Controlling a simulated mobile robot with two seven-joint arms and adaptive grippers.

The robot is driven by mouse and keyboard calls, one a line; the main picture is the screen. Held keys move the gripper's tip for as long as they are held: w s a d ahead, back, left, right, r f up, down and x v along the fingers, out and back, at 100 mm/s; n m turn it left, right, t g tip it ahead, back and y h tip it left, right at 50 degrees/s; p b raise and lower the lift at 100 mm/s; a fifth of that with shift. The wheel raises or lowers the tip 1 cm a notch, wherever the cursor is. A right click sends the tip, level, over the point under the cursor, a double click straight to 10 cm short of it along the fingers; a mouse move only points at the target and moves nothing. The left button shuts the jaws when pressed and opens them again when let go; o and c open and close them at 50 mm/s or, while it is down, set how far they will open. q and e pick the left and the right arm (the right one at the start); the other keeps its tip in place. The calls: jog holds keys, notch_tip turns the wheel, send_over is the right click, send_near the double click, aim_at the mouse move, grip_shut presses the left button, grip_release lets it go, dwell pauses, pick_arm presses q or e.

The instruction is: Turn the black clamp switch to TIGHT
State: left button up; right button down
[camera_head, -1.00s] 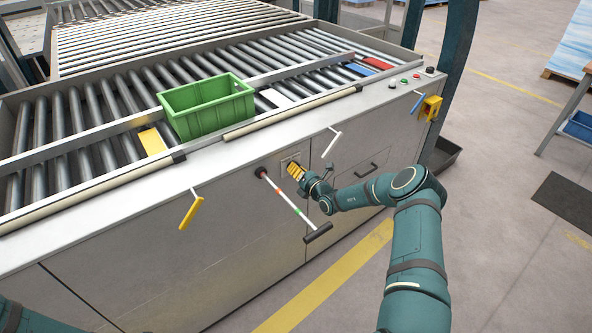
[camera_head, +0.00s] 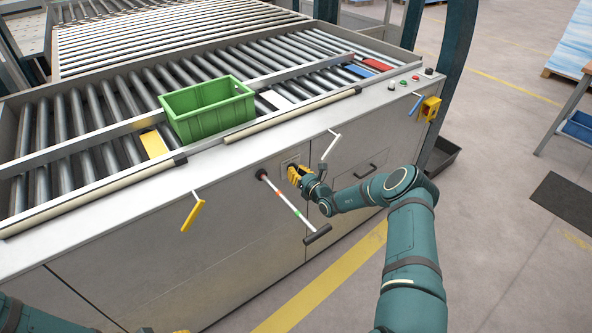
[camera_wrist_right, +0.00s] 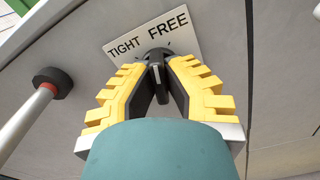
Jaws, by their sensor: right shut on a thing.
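The black clamp switch (camera_wrist_right: 159,84) sits on a white label plate (camera_wrist_right: 150,36) on the machine's front panel. The plate reads TIGHT on the left and FREE on the right. My right gripper (camera_wrist_right: 158,82) is shut on the switch, with its yellow fingers on either side of the knob. The fingers hide much of the switch, so I cannot tell exactly which word it points to. In the head view my right gripper (camera_head: 294,174) covers the switch. Only a sliver of what appears to be my left gripper (camera_head: 165,330) shows at the bottom edge.
A rod with a black grip (camera_head: 317,234) sticks out just left of the switch. A white lever (camera_head: 332,144) is above right, a yellow lever (camera_head: 193,213) farther left. A green crate (camera_head: 207,108) stands on the rollers above. Open floor lies right.

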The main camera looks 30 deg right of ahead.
jog(key=n+p, duration=0.1)
jog(key=n, duration=0.5)
jog(key=shift+r+n+p, duration=0.15)
jog(key=shift+n+p, duration=0.15)
jog(key=n+p, duration=0.1)
jog(key=n, duration=0.4)
jog(key=shift+n, duration=0.3)
jog(key=c, duration=1)
grip_release()
jog(key=shift+w, duration=0.1)
jog(key=s, duration=0.8)
jog(key=s+d, duration=0.1)
jog(key=s, duration=0.3)
